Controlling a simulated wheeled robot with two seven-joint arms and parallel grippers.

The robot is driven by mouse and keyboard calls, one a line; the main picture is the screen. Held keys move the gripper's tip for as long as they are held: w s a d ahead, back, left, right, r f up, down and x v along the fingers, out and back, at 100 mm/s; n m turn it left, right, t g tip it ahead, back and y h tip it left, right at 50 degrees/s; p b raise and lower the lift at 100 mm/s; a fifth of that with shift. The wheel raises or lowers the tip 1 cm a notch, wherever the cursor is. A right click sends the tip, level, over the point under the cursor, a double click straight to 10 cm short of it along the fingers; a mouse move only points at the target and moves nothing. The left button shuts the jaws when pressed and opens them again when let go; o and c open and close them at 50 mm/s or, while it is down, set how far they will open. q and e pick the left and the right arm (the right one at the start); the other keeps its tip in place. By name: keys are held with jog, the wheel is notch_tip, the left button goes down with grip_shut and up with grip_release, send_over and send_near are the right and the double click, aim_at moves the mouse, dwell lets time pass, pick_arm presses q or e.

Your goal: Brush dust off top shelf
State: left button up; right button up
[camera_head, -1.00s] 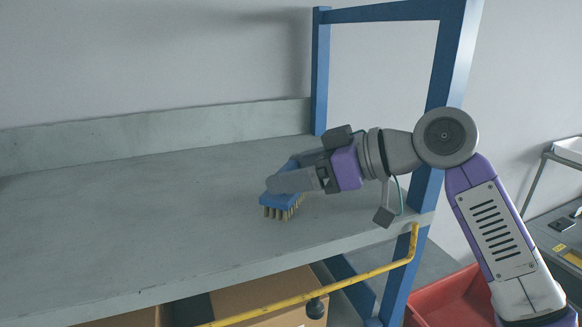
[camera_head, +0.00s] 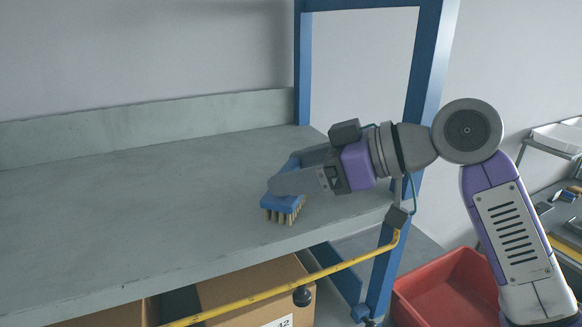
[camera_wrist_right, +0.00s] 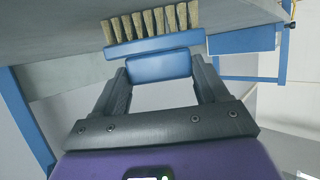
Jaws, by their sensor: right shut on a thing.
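The top shelf (camera_head: 130,205) is a grey board with a raised back edge. My right gripper (camera_head: 285,183) is shut on a blue brush (camera_head: 283,203) over the shelf's right part, near its front edge. The brush's tan bristles point down at the board; whether they touch it I cannot tell. In the right wrist view the brush handle (camera_wrist_right: 158,67) sits between the fingers, with the bristles (camera_wrist_right: 152,22) toward the shelf surface (camera_wrist_right: 60,25). I cannot make out any dust. My left gripper is out of view.
Blue posts (camera_head: 304,70) frame the shelf's right end. A yellow bar (camera_head: 340,267) runs below the front edge. Below are cardboard boxes (camera_head: 260,285) and a red bin (camera_head: 450,285). Another rack (camera_head: 560,140) stands at far right. The shelf's left part is clear.

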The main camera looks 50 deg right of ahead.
jog(key=shift+s+d, duration=0.2)
jog(key=shift+d, duration=0.25)
jog(key=shift+w+d+p, duration=0.2)
jog(key=shift+w+d, duration=0.3)
jog(key=shift+w, duration=0.4)
jog(key=shift+w+d+p, duration=0.15)
jog(key=shift+w+d, duration=0.3)
jog(key=shift+w, duration=0.4)
jog(key=shift+w+d, duration=0.25)
jog(key=shift+w, duration=0.4)
jog(key=shift+w+a+r+p, duration=0.1)
jog(key=shift+w+r+p, duration=0.05)
jog(key=shift+w+p, duration=0.3)
